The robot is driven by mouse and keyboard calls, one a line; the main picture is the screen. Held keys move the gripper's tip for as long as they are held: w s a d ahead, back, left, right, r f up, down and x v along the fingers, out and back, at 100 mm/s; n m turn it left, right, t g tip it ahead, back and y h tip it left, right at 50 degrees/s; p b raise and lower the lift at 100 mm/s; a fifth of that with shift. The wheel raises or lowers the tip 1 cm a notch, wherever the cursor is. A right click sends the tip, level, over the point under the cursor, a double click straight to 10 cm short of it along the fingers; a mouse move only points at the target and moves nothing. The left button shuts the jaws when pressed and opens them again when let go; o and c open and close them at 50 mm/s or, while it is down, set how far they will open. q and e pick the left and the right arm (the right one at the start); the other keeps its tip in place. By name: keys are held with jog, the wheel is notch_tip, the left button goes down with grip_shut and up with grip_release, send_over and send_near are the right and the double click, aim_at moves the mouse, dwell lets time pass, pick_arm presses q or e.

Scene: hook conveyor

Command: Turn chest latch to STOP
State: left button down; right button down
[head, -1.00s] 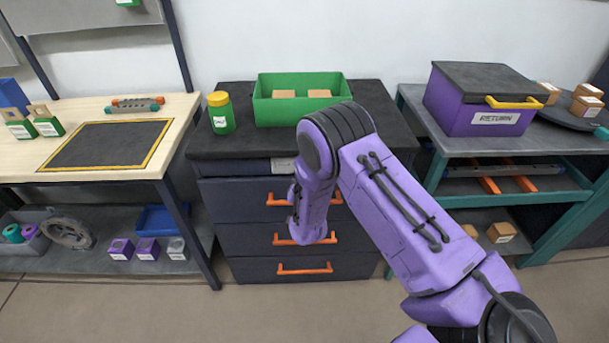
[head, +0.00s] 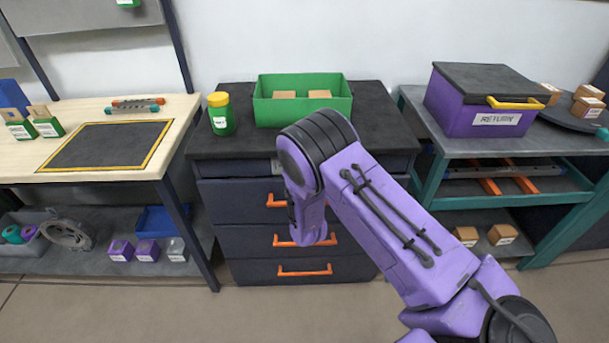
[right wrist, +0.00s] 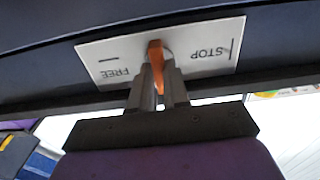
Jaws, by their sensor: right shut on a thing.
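In the right wrist view, the orange latch (right wrist: 155,55) stands on a white plate (right wrist: 100,52) on a dark drawer front. The plate reads FREE at left and STOP at right, with the lettering upside down. The latch lies nearly upright in the picture, between the two words and along neither mark. My right gripper (right wrist: 158,88) is shut on the latch, one finger on each side. My left gripper is not in view.
On the chest stand a green bin (head: 304,113) with boxes and a green jar (head: 221,114) with a yellow lid. Orange drawer handles (head: 304,270) stick out below. A purple RETURN box (head: 485,105) stands on the right bench, and a wooden table (head: 80,177) is at left.

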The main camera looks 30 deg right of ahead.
jog(key=c, duration=1.1)
grip_release()
jog(key=b+v, duration=0.1)
jog(key=v, duration=0.9)
jog(key=shift+s+a+b, duration=0.1)
jog(key=shift+s+b, duration=0.05)
jog(key=shift+b, duration=0.2)
